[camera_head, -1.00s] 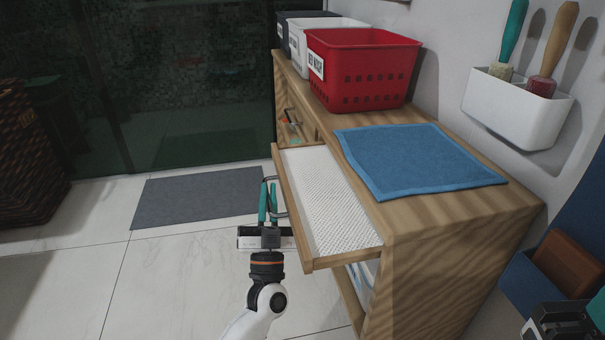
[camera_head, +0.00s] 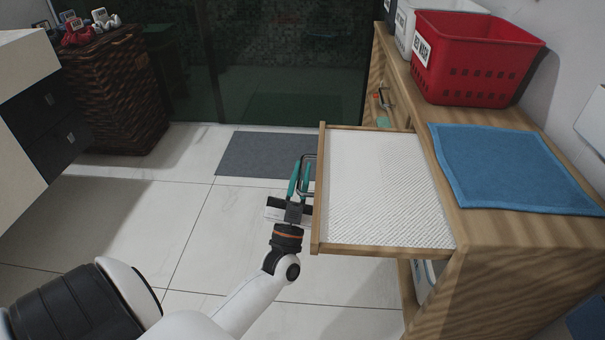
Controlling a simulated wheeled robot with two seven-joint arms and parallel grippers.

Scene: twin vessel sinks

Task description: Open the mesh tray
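The mesh tray (camera_head: 383,190) is a wooden-framed pull-out tray with a white mesh bottom. It sticks far out from the left side of the wooden cabinet (camera_head: 505,250). A dark looped handle (camera_head: 309,160) is on its front edge. My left gripper (camera_head: 299,176), with teal fingers, is at this handle, its fingers closed around the bar; the exact contact is small in the picture. My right gripper is out of view.
A red basket (camera_head: 473,60) and a blue cloth (camera_head: 515,167) lie on the cabinet top. A grey mat (camera_head: 250,155) lies on the tiled floor. A wicker basket (camera_head: 115,90) and a white unit with dark drawers (camera_head: 45,115) stand at the left. The floor between is clear.

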